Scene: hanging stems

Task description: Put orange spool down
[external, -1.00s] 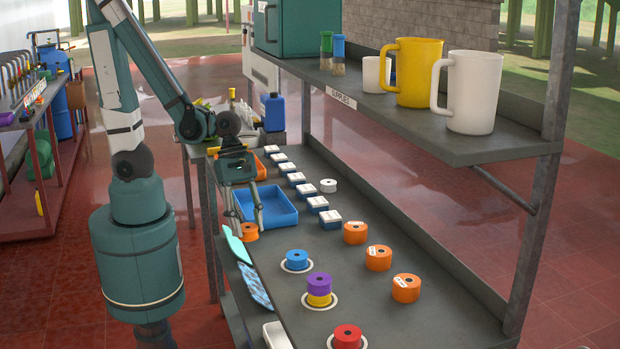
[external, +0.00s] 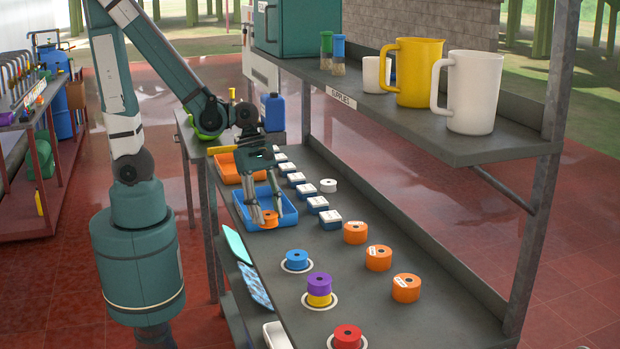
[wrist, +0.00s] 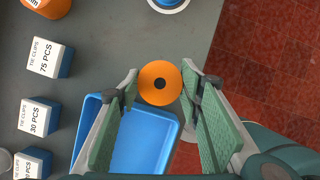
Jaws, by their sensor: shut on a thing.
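The orange spool (external: 268,217) is between the fingertips of my gripper (external: 266,220), which is shut on it. In the external view it appears at the near end of the blue tray (external: 288,209). In the wrist view the orange spool (wrist: 160,73) shows its round top with a dark centre hole, between the two green-padded fingers (wrist: 160,88). The blue tray (wrist: 148,150) lies behind it there and looks empty where visible. The spool's height above the bench or tray is hard to tell.
White-and-blue tie-clip boxes (external: 330,219) line the tray's right side. Several orange rolls (external: 378,257) stand further right. A blue spool (external: 297,258) and a purple spool on a yellow one (external: 319,284) stand on white rings nearer the camera. Bare bench (external: 330,250) lies between them.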

